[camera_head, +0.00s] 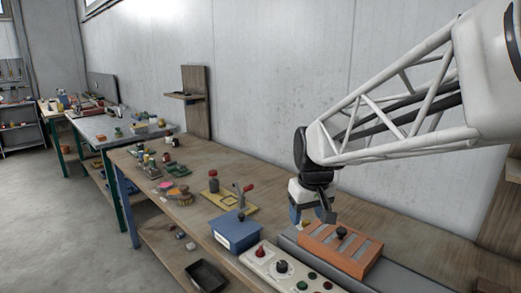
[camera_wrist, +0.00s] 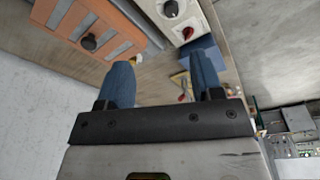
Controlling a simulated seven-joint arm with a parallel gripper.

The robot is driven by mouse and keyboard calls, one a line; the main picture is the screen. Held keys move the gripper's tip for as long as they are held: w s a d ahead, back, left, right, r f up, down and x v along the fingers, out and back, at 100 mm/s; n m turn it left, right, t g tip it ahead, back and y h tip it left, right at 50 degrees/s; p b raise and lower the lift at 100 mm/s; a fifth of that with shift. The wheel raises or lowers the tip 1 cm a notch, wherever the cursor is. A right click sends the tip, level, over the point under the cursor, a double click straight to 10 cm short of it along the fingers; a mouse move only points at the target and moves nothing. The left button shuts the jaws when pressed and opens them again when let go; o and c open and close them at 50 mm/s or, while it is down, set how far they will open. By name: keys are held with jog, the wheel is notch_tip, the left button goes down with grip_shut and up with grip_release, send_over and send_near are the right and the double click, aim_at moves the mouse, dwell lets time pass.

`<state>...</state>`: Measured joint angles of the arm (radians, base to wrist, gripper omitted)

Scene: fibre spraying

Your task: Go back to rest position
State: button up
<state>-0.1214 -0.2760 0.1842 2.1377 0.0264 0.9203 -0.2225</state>
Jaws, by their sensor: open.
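My gripper (camera_head: 313,216) hangs at the end of the white lattice arm, above the workbench and just behind the orange slotted panel (camera_head: 318,244). In the wrist view my gripper (camera_wrist: 164,82) shows two blue fingers set apart with nothing between them. The orange slotted panel (camera_wrist: 116,22) with a black knob lies to the upper left there. A grey-white control box (camera_head: 258,262) with a red and a black knob stands in front of the panel.
A blue box (camera_head: 236,232) stands left of the control box. A yellow plate (camera_head: 221,200) with a red-handled clamp, brushes and small parts lie farther along the wooden bench (camera_head: 262,172). A wooden upright (camera_head: 196,112) stands against the wall. Free air surrounds the arm.

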jog(key=s+d+f+m, duration=0.1)
jog(key=s+d+m, duration=0.1)
jog(key=s, duration=0.9)
jog(key=s+d+f+m, duration=0.2)
jog(key=s+d, duration=0.3)
jog(key=s, duration=0.7)
jog(key=shift+s+f+t+h, duration=0.2)
jog(key=shift+f+t+h, duration=0.05)
jog(key=shift+t+h, duration=0.05)
jog(key=shift+d, duration=0.1)
